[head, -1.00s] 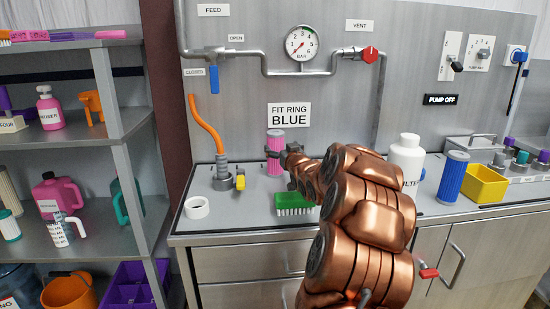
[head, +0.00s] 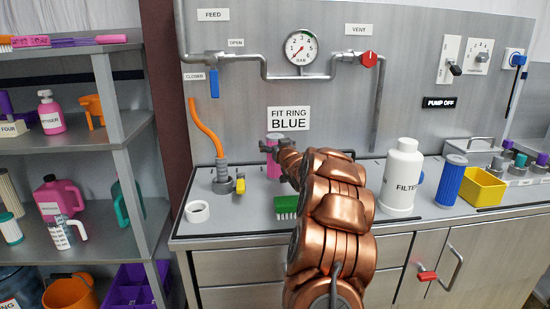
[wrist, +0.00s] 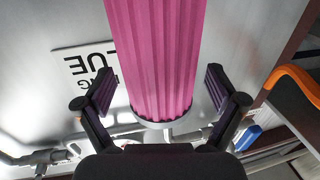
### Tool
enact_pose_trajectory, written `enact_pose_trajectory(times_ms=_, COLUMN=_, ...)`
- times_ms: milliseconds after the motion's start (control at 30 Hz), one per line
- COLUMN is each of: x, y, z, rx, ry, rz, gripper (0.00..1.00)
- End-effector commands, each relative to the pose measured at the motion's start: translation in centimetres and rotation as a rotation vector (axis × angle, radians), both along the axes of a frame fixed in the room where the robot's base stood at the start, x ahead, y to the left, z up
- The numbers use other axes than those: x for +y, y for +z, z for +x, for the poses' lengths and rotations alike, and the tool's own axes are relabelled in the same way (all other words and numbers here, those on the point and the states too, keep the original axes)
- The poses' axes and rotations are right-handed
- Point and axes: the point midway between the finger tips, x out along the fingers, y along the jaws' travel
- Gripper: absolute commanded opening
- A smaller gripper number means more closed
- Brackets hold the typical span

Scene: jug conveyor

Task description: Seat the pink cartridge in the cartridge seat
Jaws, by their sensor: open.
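The pink ribbed cartridge (head: 273,169) stands upright on the counter below the FIT RING BLUE sign. It fills the middle of the wrist view (wrist: 160,50), where one pale round end shows. My gripper (head: 269,146) is at the upper part of the cartridge in the head view. In the wrist view my gripper (wrist: 160,88) is open, with one finger on each side of the cartridge and a visible gap on both sides. My arm hides part of the counter to the right. I cannot make out which fitting is the cartridge seat.
A grey fitting (head: 222,178) with an orange hose and yellow tag stands left of the cartridge. A white ring (head: 197,212) and green brush (head: 286,206) lie nearer the front. A white FILTER jug (head: 402,178), blue cartridge (head: 450,180) and yellow bin (head: 483,187) stand right.

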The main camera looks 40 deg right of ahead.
Motion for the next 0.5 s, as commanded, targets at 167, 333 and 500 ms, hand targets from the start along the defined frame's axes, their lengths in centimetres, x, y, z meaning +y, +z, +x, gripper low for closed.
enact_pose_trajectory(times_ms=167, x=0.00, y=0.04, z=0.02, rx=0.000, ry=0.000, rz=-0.001, gripper=0.95)
enact_pose_trajectory(times_ms=333, x=0.00, y=0.06, z=0.01, rx=0.000, ry=0.000, rz=-0.001, gripper=0.81)
enact_pose_trajectory(times_ms=500, x=0.00, y=0.08, z=0.01, rx=0.000, ry=0.000, rz=-0.001, gripper=0.63)
